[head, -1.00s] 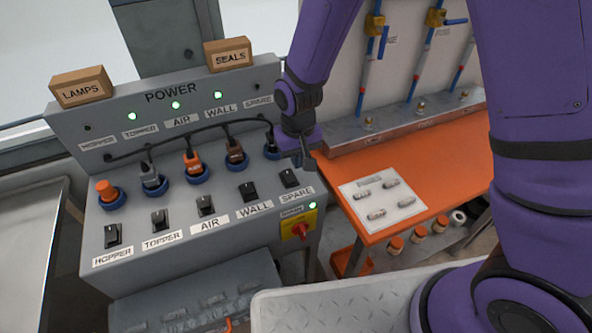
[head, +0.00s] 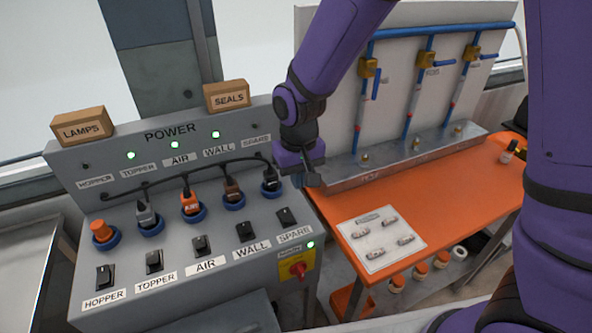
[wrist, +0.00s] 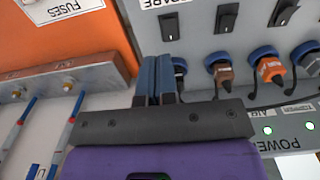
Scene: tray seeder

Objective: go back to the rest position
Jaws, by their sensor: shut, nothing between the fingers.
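My gripper (head: 308,179) is at the right end of the grey power panel (head: 185,250), beside the spare socket, above the gap towards the orange bench. Its fingers are shut and empty; in the wrist view the two blue-edged fingers (wrist: 157,75) lie together. The black plug (head: 270,183) sits in the spare socket, just left of my gripper and apart from it as far as I can tell. My purple arm reaches in from the top and right of the head view.
An orange bench (head: 450,205) with a white card (head: 381,238) of small parts stands right. Behind it is a white board with blue pipes and valves. The LAMPS box (head: 84,127) and SEALS box (head: 226,96) sit on the panel top. A red switch (head: 298,269) is at the panel's lower right.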

